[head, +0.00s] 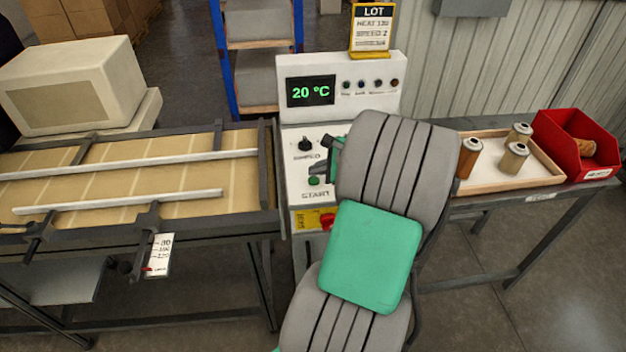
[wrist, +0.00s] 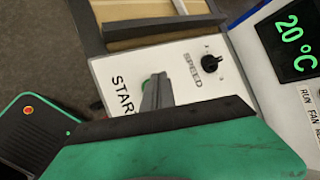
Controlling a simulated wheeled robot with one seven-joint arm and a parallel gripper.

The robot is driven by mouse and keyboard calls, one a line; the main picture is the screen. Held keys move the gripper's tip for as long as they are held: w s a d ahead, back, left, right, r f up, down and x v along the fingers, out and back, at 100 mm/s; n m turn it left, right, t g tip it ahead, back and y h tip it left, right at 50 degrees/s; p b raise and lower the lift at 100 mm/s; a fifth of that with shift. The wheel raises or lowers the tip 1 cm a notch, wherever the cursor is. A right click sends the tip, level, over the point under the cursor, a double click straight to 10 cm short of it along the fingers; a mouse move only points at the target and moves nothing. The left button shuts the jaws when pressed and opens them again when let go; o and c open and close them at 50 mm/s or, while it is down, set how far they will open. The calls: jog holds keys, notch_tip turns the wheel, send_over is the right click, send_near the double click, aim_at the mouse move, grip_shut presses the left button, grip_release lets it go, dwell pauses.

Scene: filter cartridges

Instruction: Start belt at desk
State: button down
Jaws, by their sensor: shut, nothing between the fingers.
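The control desk (head: 297,195) stands in the middle of the head view. Its sloped white panel has a black SPEED knob (head: 305,145) and a green START button (head: 314,181). The wrist view shows the same knob (wrist: 210,63) and part of the green button (wrist: 147,82). My gripper (head: 319,174) is shut and empty, its fingertips (wrist: 156,86) right at the START button and partly covering it. I cannot tell whether they touch or press it. The belt (head: 110,175) lies left of the desk with pale guide rails across it.
The display (head: 310,91) reads 20 °C. A lot card (head: 372,28) above it lists heat 130 and speed 2. A red knob (head: 327,220) sits on a yellow plate below. Right of my arm stand a tray (head: 545,172) with several cartridges and a red bin (head: 592,165).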

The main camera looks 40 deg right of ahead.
aim_at(317, 181)
jog(key=shift+f, duration=0.1)
jog(key=shift+f, duration=0.35)
jog(key=shift+s+f, duration=0.1)
jog(key=shift+f, duration=0.35)
dwell(0.9)
jog(key=shift+r, duration=0.15)
jog(key=shift+r+p, duration=0.75)
jog(key=shift+p, duration=0.3)
notch_tip(317, 181, up, 5)
jog(key=p, duration=0.5)
